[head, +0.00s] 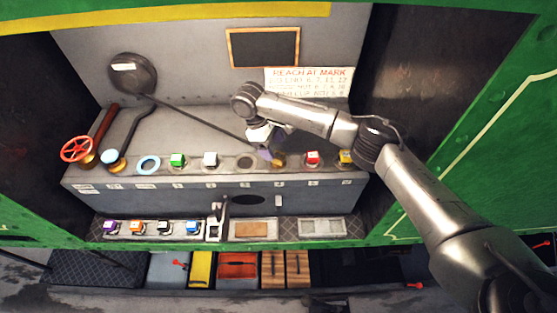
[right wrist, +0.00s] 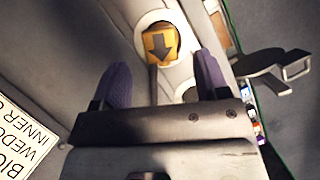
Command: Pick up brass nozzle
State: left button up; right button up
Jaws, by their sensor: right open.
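The brass nozzle (head: 279,160) appears as a small brass-coloured piece in the back row of the shelf, partly hidden by my right gripper. In the right wrist view I take it to be the golden piece with a dark down arrow (right wrist: 158,43), in a round pale seat. My right gripper (head: 266,152) is just left of and above it in the head view. Its purple fingers also show in the right wrist view (right wrist: 163,78), spread apart with nothing held; the piece lies beyond their tips. My left gripper is not in view.
A red block (head: 312,158) and a yellow block (head: 346,157) stand to the right. A red handwheel (head: 77,149) is at the left. Several blocks line the lower ledge.

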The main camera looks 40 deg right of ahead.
aim_at(279, 155)
jog(key=shift+s+p+x, duration=0.2)
jog(key=shift+p+x, duration=0.35)
jog(key=shift+x, duration=1.75)
jog(key=shift+r, duration=0.1)
jog(key=c, duration=1.1)
jog(key=shift+c, duration=0.4)
jog(key=shift+r, duration=0.15)
